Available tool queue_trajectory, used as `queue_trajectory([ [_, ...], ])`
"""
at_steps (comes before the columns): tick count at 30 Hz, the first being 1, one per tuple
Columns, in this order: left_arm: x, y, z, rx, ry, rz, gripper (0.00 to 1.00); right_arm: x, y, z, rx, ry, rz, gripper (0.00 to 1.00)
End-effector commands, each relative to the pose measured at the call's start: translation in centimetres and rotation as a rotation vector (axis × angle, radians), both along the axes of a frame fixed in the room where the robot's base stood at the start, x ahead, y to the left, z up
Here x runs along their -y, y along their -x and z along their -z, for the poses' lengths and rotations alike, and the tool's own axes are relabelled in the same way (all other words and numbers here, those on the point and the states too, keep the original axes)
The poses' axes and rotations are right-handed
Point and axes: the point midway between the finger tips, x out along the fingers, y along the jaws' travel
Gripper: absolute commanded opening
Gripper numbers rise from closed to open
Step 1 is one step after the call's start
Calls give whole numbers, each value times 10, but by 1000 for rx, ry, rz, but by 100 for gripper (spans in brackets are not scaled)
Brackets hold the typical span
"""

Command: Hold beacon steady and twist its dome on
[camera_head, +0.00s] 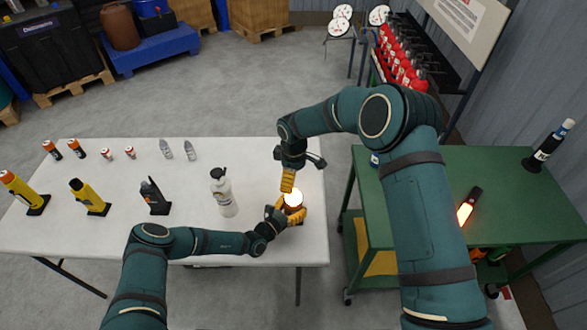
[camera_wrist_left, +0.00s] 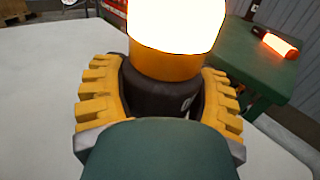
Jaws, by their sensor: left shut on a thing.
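The beacon stands near the right front corner of the white table. Its glowing dome (camera_head: 294,198) sits over a black base (camera_wrist_left: 160,92), with an orange band at the dome's lower edge. The dome's top is cut off in the left wrist view. My left gripper (camera_head: 287,216) is shut around the black base, a yellow ribbed finger on each side. My right gripper (camera_head: 288,181) points down just above and behind the dome. Its yellow fingers overlap in the head view, so their opening and any contact with the dome are unclear.
A white bottle (camera_head: 222,192) stands left of the beacon. Flashlights, batteries and small grey cones stand farther left on the white table (camera_head: 110,235). A green cart (camera_head: 520,205) at right carries a glowing orange light (camera_head: 466,210) and a black cylinder (camera_head: 549,146).

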Motion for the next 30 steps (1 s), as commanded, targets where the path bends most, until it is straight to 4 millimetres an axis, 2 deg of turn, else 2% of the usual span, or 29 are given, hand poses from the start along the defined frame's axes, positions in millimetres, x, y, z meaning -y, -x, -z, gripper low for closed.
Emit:
queue_trajectory([
  [1,0,0,0,0,0,1,20,0,0,0,0,0,0,87],
  [2,0,0,0,0,0,1,76,0,0,0,0,0,0,87],
  [3,0,0,0,0,0,1,90,0,0,0,0,0,0,87],
  [4,0,0,0,0,0,1,100,0,0,0,0,0,0,87],
  [12,-1,1,0,0,0,0,100,0,0,0,1,0,0,87],
  [16,-8,8,0,-1,-1,0,100,0,0,0,1,0,0,87],
  [30,-67,74,0,-1,0,-1,100,0,0,0,1,0,0,87],
])
